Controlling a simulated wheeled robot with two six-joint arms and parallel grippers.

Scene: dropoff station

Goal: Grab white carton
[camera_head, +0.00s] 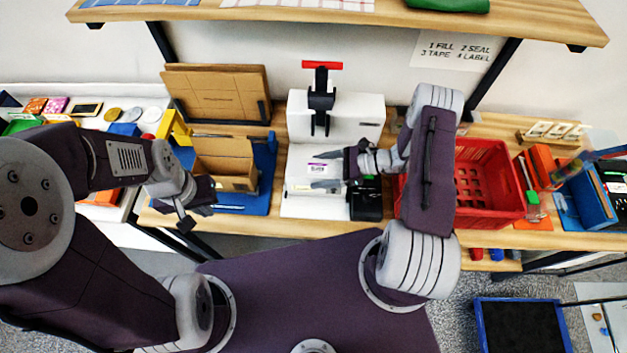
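A white carton (303,172) with a small purple strip and a printed label lies on the pale base of the white press-like machine (350,115), in the middle of the bench. My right gripper (324,170) reaches in from the right with its fingers spread, over the carton's right part. I cannot tell whether the fingers touch it. My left gripper (196,218) hangs near the front edge of the bench, left of the carton and in front of the blue stand. Its fingers look apart and hold nothing visible.
An open brown box (226,162) sits on the blue stand (262,190) at left. A black device (367,203) is close right of the carton. A red crate (485,185) stands further right, partly behind my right arm. A shelf (350,14) overhangs the bench.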

